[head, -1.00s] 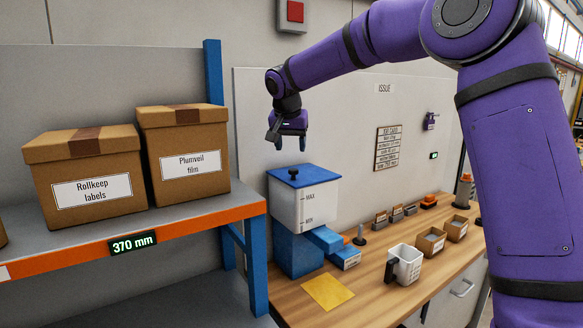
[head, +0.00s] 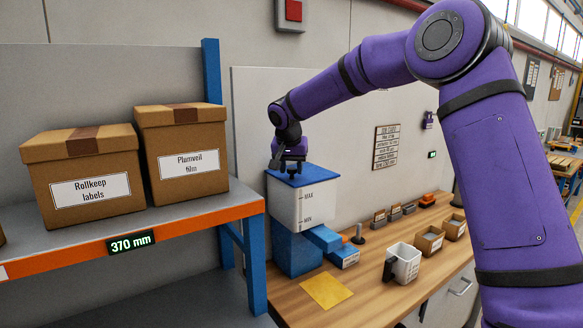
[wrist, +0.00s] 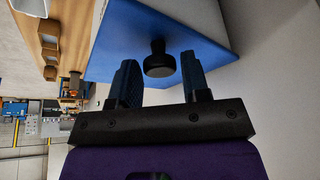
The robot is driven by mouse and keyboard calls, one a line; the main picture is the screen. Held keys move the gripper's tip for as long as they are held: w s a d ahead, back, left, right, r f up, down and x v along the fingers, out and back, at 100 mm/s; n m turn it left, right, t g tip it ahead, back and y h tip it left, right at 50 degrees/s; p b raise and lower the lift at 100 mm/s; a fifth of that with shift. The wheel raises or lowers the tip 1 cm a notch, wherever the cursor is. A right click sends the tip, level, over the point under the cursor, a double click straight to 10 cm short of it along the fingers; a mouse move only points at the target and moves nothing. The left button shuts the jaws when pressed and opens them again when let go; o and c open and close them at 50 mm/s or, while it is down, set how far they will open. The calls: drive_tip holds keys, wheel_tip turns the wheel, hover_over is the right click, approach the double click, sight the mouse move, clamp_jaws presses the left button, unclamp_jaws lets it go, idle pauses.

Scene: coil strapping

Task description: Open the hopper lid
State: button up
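The hopper (head: 302,208) is a white bin with MAX and MIN marks on a blue base, standing on the wooden bench. Its flat blue lid (head: 312,176) lies on top, closed. In the wrist view the lid (wrist: 120,45) carries a black knob (wrist: 159,60). My gripper (head: 290,171) is right above the lid in the head view and hides the knob there. In the wrist view my gripper (wrist: 160,80) is open, with one finger on each side of the knob. Clear gaps show between the fingers and the knob.
A shelf (head: 190,226) with cartons stands left of the hopper. On the bench are a yellow sheet (head: 326,291), a white jug (head: 404,264) and small brown bins (head: 430,240). A wall panel (head: 350,110) rises behind the hopper.

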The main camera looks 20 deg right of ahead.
clamp_jaws()
drive_tip(key=shift+r, duration=0.1)
